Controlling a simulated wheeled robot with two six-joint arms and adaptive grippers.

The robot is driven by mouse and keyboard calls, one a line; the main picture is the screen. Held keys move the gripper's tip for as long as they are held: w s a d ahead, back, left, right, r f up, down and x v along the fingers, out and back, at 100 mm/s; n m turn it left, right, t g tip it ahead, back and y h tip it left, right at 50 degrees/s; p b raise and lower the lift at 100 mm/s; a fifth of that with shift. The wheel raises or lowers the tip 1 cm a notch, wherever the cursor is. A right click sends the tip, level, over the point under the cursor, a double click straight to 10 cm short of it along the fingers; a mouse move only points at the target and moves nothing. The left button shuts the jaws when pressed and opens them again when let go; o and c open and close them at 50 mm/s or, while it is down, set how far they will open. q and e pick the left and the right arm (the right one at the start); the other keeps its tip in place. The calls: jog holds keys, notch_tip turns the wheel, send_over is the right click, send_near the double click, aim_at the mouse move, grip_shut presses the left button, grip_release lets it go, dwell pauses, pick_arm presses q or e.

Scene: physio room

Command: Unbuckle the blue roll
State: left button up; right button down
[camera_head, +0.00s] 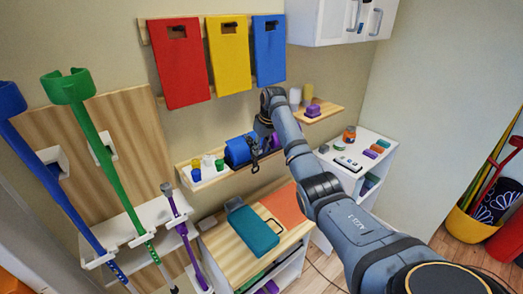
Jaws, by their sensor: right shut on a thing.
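The blue roll (237,151) lies on a narrow wooden wall shelf (212,180) in the middle of the head view. A dark strap with a buckle (254,164) shows at its right end and hangs at the shelf's front. My right arm reaches in from the bottom right and bends down at the wrist to the roll's right end. My right gripper (266,143) is there, shut on the dark buckle part, as far as the small picture shows. The fingertips are partly hidden by the wrist and strap. My left gripper is out of view.
Small cups and jars (208,166) stand left of the roll. Red, yellow and blue mats (230,60) hang above. A cabinet below carries a teal case (252,230). A white side cabinet (358,160) holds small items. Crutches (105,165) stand at the left.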

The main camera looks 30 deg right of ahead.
jog(key=shift+w+r+g, duration=0.15)
jog(key=shift+g, duration=0.65)
jog(key=c, duration=1.1)
grip_release()
jog(key=shift+w, duration=0.1)
jog(key=r, duration=0.4)
jog(key=s+r, duration=0.1)
jog(key=r, duration=0.3)
jog(key=s+r, duration=0.1)
jog(key=r, duration=0.2)
jog(key=shift+r, duration=0.4)
jog(key=shift+f, duration=0.1)
